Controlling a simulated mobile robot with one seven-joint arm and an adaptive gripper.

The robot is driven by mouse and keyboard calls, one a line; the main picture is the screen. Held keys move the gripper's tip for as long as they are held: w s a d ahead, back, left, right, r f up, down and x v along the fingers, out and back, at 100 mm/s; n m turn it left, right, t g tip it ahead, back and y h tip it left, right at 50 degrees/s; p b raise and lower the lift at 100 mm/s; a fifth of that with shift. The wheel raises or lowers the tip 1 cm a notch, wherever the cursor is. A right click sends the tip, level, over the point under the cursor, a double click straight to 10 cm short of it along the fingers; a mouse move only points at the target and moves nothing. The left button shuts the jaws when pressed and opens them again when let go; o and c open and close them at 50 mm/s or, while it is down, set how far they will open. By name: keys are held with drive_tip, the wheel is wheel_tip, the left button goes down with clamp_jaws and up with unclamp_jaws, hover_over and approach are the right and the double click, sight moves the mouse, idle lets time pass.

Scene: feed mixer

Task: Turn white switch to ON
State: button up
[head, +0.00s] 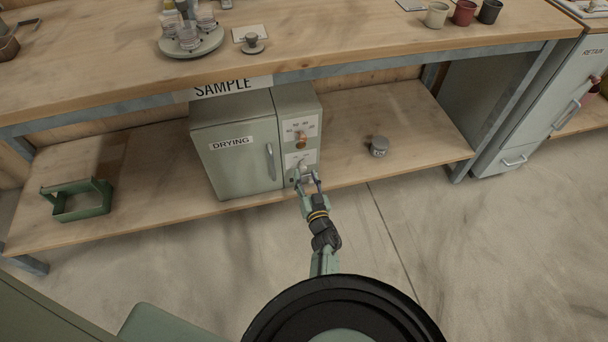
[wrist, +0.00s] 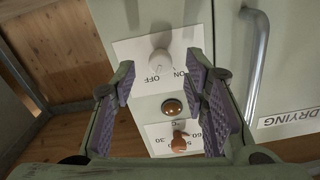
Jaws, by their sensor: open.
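The white switch (wrist: 160,62) sits on a white plate marked ON and OFF, on the control side of the grey-green drying cabinet (head: 237,150). The wrist view shows the labels upside down. I cannot tell clearly which label the switch points at. My gripper (head: 308,180) is in front of the lower part of the cabinet's control panel. In the wrist view its two purple-padded fingers (wrist: 162,80) are open and apart, with the switch showing between and just beyond the tips. Nothing is held. In the head view the gripper partly covers the switch area.
A brown round button (wrist: 172,106) and an orange dial (wrist: 181,142) share the panel. The cabinet door handle (wrist: 257,65) stands beside it. A small grey jar (head: 379,146) is on the shelf to the right, a green carrier (head: 78,200) to the left. The workbench (head: 340,40) overhangs the cabinet.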

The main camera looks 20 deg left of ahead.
sight(302, 166)
drive_tip(key=shift+b+x, duration=0.4)
drive_tip(key=shift+x, duration=1.05)
drive_tip(key=shift+c, duration=0.2)
clamp_jaws()
